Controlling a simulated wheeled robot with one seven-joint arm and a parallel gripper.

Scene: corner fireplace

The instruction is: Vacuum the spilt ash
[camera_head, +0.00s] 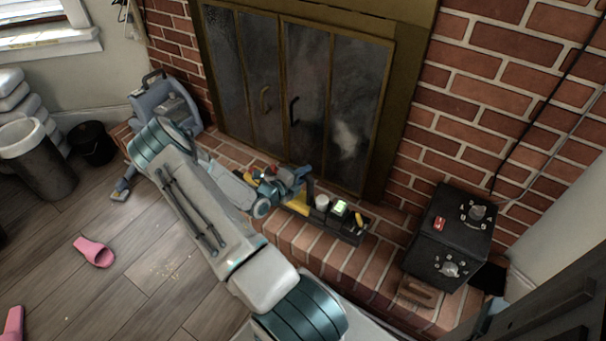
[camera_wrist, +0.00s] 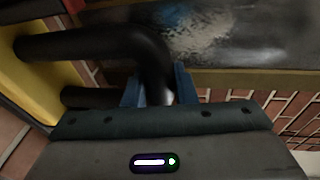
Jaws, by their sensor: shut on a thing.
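My gripper (camera_head: 303,173) is over the brick hearth in front of the fireplace doors. In the wrist view, its two blue fingers (camera_wrist: 157,88) are shut on the bent black handle of a yellow thing (camera_wrist: 15,75). In the head view this yellow thing (camera_head: 309,188) shows only partly beside my gripper; I cannot tell exactly what it is. Pale crumbs, which look like the spilt ash (camera_head: 168,268), lie on the wood floor left of my arm. A blue-grey machine with a carry handle (camera_head: 168,103) stands at the hearth's left end, with a small nozzle-like piece (camera_head: 122,186) below it.
A black tray of small items (camera_head: 337,222) sits on the hearth, right of my gripper. A black box with dials (camera_head: 447,238) stands farther right. A pink slipper (camera_head: 95,252), a dark bin (camera_head: 40,160) and a black bucket (camera_head: 92,144) are at left. Floor around the crumbs is mostly clear.

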